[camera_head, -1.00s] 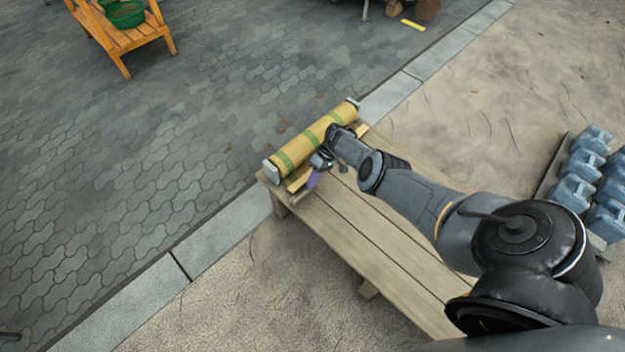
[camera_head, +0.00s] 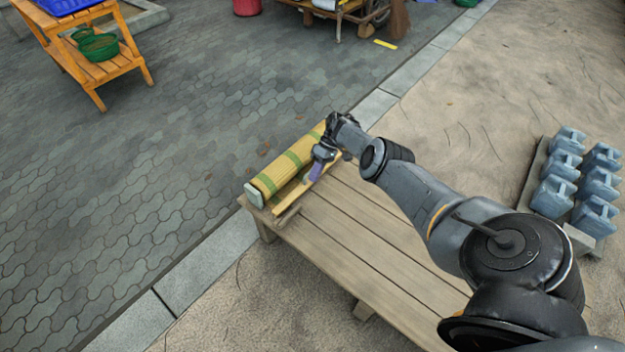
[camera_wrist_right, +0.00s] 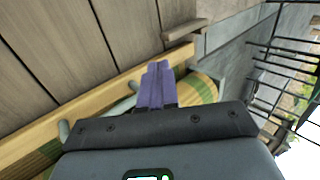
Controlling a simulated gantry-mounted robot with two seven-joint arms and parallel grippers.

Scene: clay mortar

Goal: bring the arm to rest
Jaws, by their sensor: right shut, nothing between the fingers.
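My right arm reaches in from the lower right over a wooden bench (camera_head: 352,232). Its gripper (camera_head: 315,172) is above the bench's far end, beside a rolled yellow-green mat (camera_head: 283,173). In the right wrist view, the purple fingers (camera_wrist_right: 155,84) are together with nothing between them. Beyond them lie a light wooden strip (camera_wrist_right: 95,98) and part of the mat roll (camera_wrist_right: 198,90). Whether the gripper touches the strip or hovers over it I cannot tell. My left gripper is not in view.
Several blue-grey jugs (camera_head: 553,196) stand on a pallet at the right. An orange wooden stand (camera_head: 110,68) with green baskets (camera_head: 98,46) is at the upper left. A stone curb (camera_head: 205,265) separates paving from sandy ground. The bench's front planks are clear.

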